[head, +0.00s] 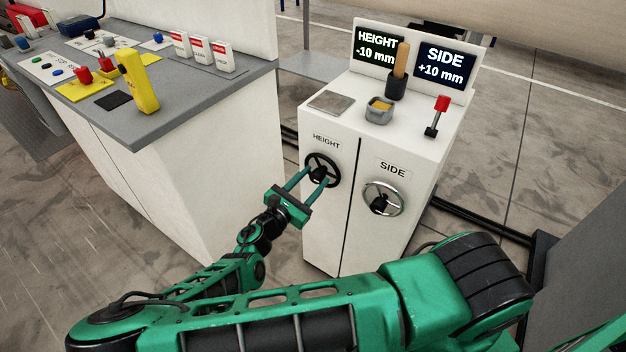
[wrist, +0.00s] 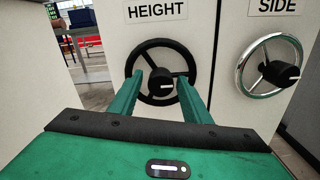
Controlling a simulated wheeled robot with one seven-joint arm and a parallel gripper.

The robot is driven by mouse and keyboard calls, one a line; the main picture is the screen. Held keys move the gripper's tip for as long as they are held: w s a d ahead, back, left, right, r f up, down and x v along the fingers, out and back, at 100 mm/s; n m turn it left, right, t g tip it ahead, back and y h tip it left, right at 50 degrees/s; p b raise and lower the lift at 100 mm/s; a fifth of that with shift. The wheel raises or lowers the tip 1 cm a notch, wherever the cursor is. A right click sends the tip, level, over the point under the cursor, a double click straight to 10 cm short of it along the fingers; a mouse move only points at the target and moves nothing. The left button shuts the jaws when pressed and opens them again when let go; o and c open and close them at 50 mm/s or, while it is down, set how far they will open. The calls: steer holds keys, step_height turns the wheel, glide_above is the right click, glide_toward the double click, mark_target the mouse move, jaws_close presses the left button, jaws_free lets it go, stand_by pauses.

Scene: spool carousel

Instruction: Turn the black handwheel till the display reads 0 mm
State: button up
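The black handwheel (head: 322,170) sits on the white cabinet front under the HEIGHT label. It fills the middle of the wrist view (wrist: 160,44), with a black hub knob (wrist: 160,82) at its centre. The HEIGHT display (head: 376,46) reads -10 mm. My gripper (head: 308,174) points at the black wheel. Its two green fingers are spread apart, with the tips on either side of the hub in the wrist view (wrist: 160,86). I cannot tell whether the fingertips touch the wheel.
A chrome handwheel (head: 383,198) under the SIDE label is to the right; the SIDE display (head: 445,65) reads +10 mm. A grey-topped bench (head: 190,90) stands left.

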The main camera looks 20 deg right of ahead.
steer(key=c, duration=0.7)
steer(key=shift+c, duration=0.2)
steer(key=m, duration=0.3)
steer(key=shift+m, duration=0.4)
steer(key=m, duration=0.4)
steer(key=shift+m, duration=0.3)
steer(key=m, duration=0.3)
steer(key=shift+f, duration=0.1)
steer(key=shift+a+f+m, duration=0.1)
steer(key=shift+f+m, duration=0.05)
steer(key=shift+m, duration=1.95)
steer(key=shift+s, duration=0.1)
